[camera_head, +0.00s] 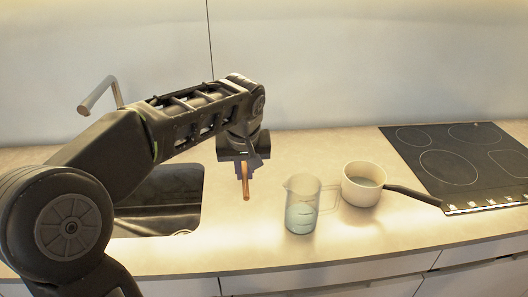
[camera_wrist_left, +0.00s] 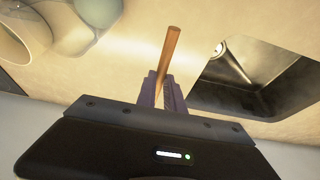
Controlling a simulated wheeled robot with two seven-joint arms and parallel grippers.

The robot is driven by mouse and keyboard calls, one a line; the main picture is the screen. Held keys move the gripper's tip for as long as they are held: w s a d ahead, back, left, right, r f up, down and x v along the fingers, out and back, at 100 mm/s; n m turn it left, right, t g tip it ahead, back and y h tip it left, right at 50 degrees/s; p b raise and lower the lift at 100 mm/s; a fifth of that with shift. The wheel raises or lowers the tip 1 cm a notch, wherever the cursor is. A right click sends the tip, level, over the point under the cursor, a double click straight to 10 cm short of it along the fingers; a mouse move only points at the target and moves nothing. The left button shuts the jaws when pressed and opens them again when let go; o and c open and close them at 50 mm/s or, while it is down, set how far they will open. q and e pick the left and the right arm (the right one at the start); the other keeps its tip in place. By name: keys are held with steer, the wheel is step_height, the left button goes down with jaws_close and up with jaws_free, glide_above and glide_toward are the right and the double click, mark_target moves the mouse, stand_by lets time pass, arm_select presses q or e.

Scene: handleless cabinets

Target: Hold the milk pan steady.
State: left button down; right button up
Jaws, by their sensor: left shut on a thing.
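The milk pan (camera_head: 363,184) is white with a dark handle (camera_head: 412,194) pointing right. It stands upright on the counter, left of the hob, with pale contents inside. My left gripper (camera_head: 243,166) is left of the pan and apart from it, above the counter. It is shut on a thin orange-brown stick (camera_head: 246,186) that points down; the stick also shows between the fingers in the left wrist view (camera_wrist_left: 169,60). What appears to be the pan is cut off at the upper left of that view (camera_wrist_left: 28,28). My right gripper is not in view.
A clear measuring jug (camera_head: 301,211) with pale bluish contents stands just left of the pan, between it and my left gripper. A black hob (camera_head: 462,158) is at the right. A dark sink (camera_head: 165,195) and tap (camera_head: 98,95) are at the left.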

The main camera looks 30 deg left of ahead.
arm_select(q)
steer(key=shift+r, duration=0.1)
steer(key=shift+s, duration=0.15)
steer(key=shift+d, duration=0.1)
step_height(320, 180, down, 5)
steer(key=b, duration=0.4)
steer(key=shift+b, duration=0.3)
stand_by(0.4)
